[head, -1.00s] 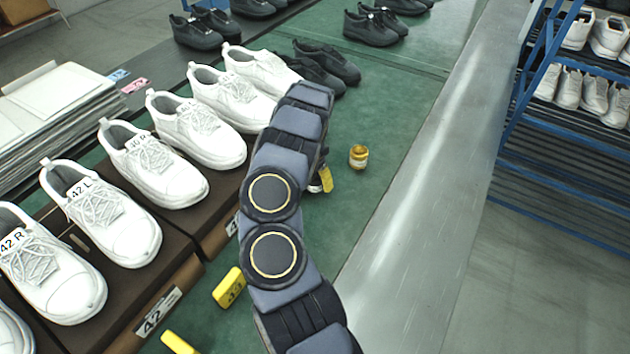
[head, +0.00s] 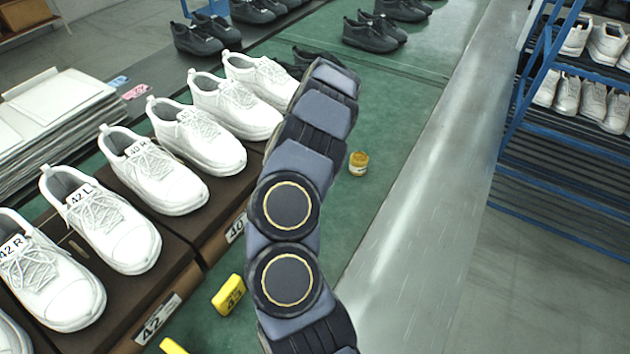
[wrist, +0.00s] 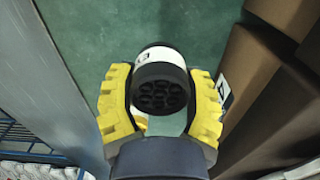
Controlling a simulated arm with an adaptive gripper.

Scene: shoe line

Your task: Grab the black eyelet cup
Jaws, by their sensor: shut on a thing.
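The black eyelet cup (wrist: 162,93) shows in the wrist view, with a white label band and a dark face with several holes turned toward the camera. My gripper (wrist: 160,84) has its yellow ridged fingers on both sides of the cup and is shut on it. The cup is over the green surface; its height above it is hard to tell. In the head view my arm hides both the gripper and the cup.
A yellow-brown cup (head: 358,163) stands on the green bench (head: 385,130) right of my arm. White shoes (head: 155,170) stand on brown boxes to the left. A yellow number tag (head: 229,294) lies near the boxes. A metal edge (head: 420,220) and blue shoe rack (head: 560,150) are at right.

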